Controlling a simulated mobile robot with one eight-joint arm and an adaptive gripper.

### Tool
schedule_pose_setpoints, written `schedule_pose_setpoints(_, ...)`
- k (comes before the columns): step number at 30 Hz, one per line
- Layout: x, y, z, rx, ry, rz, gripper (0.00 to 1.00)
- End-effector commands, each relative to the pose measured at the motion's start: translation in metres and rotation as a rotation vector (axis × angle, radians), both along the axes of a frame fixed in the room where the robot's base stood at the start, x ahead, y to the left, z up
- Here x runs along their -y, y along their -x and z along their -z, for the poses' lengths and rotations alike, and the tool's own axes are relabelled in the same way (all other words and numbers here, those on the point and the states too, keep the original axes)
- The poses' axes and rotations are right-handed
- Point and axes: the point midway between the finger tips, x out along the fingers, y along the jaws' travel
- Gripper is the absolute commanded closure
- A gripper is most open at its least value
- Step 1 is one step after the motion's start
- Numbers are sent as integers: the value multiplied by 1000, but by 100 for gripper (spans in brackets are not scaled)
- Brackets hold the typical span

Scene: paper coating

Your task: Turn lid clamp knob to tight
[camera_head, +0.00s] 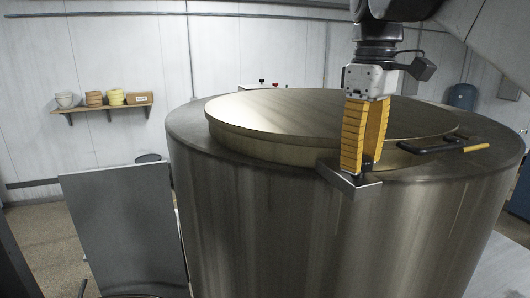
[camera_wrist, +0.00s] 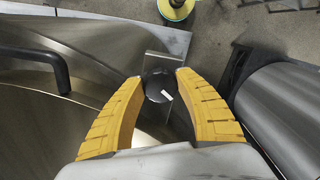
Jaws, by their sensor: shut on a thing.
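The lid clamp knob (camera_wrist: 159,86) is a dark round knob with a white mark, seen in the wrist view between my yellow fingertips. It sits over a grey metal clamp block (camera_head: 350,184) at the front rim of the large steel tank (camera_head: 270,225). My gripper (camera_head: 359,172) points down from above and is shut on the knob, one finger on each side. In the head view the fingers mostly hide the knob. The round tank lid (camera_head: 310,115) lies on the tank top behind the clamp.
A black lid handle (camera_head: 430,146) stands to the right of my gripper, and it also shows at the left of the wrist view (camera_wrist: 45,62). A yellow-tipped bar (camera_head: 476,148) lies near it. A grey panel (camera_head: 125,228) stands left of the tank. A wall shelf (camera_head: 105,107) holds bowls and a box.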

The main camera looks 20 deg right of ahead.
Motion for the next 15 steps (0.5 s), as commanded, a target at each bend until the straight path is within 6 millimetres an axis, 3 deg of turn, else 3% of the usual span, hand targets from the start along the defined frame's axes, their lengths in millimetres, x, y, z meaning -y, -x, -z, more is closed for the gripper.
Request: schedule_pose_setpoints(15, -2, 0, 0, 0, 0, 489, 90)
